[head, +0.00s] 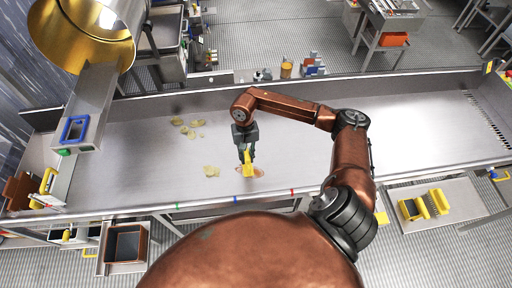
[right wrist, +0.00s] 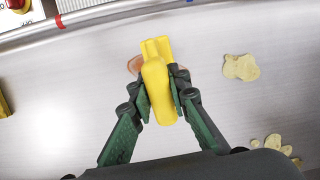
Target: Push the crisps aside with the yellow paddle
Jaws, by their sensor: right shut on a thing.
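My right gripper (head: 246,153) is shut on the yellow paddle (head: 248,171) above the metal trough near its front edge. In the right wrist view the yellow paddle (right wrist: 160,85) stands between the two dark green fingers (right wrist: 163,80). A reddish-brown patch shows partly behind the paddle; I cannot tell what it is. One crisp cluster (head: 211,171) lies to the left of the paddle, and it shows at the right in the right wrist view (right wrist: 241,67). Several more crisps (head: 188,127) lie farther back on the left. My left gripper is not in view.
The metal trough (head: 400,125) is bare on the right. Its front rim (head: 180,208) carries green, blue and red marks. A large golden drum (head: 85,35) with a chute (head: 90,110) stands at the left. A yellow-handled item (head: 425,205) lies on a side shelf at the right.

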